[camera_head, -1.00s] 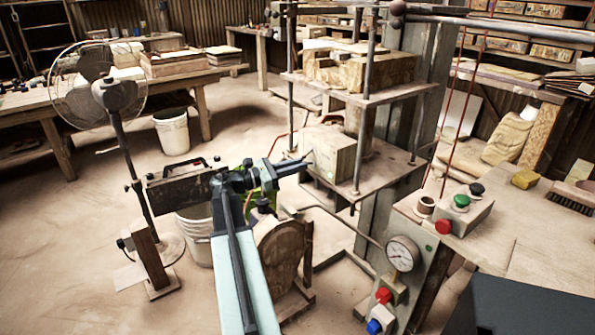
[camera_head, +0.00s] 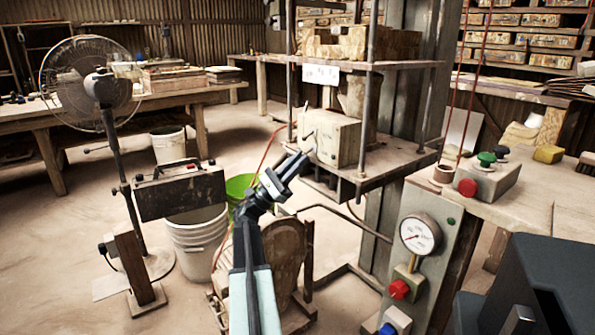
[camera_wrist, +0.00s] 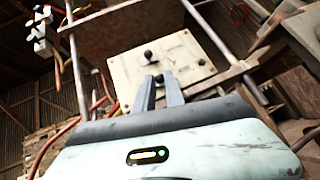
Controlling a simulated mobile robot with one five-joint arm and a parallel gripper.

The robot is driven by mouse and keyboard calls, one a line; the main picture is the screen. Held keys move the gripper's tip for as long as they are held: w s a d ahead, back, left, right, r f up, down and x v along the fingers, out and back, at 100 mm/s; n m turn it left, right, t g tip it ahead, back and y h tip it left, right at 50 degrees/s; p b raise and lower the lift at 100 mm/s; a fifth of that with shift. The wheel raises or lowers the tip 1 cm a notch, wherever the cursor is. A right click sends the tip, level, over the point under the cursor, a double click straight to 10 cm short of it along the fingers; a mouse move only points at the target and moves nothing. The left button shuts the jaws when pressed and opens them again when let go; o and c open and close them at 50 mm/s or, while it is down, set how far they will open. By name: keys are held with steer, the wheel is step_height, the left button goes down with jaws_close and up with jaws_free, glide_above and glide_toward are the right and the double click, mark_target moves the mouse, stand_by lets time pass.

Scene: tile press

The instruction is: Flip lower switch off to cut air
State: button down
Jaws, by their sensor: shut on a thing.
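The pale switch box (camera_head: 333,138) sits on the lower shelf of the press. In the wrist view its cream panel (camera_wrist: 190,62) faces me with two dark switches. The upper switch (camera_wrist: 148,55) stands free. The lower switch (camera_wrist: 159,78) is between the tips of my gripper (camera_wrist: 161,82), and its lower part is hidden by the fingers. My gripper (camera_head: 305,158) reaches the front of the box in the head view, shut on the lower switch. The panel's lettering is too small to read.
The press's steel posts (camera_head: 368,110) stand close around the box. A pressure gauge (camera_head: 420,234) and red button (camera_head: 399,289) are at the lower right.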

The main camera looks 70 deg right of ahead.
steer(key=shift+f+g+b, duration=0.1)
steer(key=shift+g+b, duration=0.2)
steer(key=shift+g, duration=0.1)
steer(key=c, duration=1.4)
jaws_free()
steer(key=shift+m, duration=0.3)
steer(key=b+v, duration=0.5)
steer(key=v, duration=0.2)
steer(key=shift+w+f+b, duration=0.2)
steer(key=shift+f+b, duration=0.1)
steer(key=shift+b, duration=0.1)
steer(key=shift+a, duration=0.1)
